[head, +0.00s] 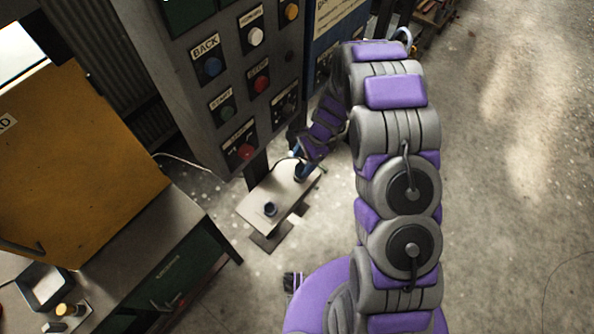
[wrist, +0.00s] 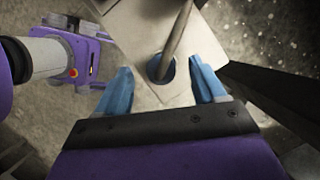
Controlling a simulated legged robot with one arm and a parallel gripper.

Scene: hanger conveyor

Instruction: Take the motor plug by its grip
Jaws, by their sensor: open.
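My gripper (wrist: 164,88) is open, with its two blue fingers apart on either side of a round dark-blue piece (wrist: 160,69). A thick grey-brown cable or rod rises from that piece; I take it to be the motor plug. No finger clearly touches it. It stands on a pale plate (wrist: 196,42). In the head view my gripper (head: 307,170) is low at the far end of the small pale stand (head: 283,197), partly covering the blue piece (head: 298,173) there. A second dark-blue round fitting (head: 270,209) is on the stand's near part, clear of the gripper.
A grey control panel (head: 222,92) with labelled buttons stands just behind and left of the stand. A workbench (head: 150,243) with a yellow cabinet (head: 85,150) and a tray (head: 43,286) is at left. Open concrete floor (head: 500,180) lies at right.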

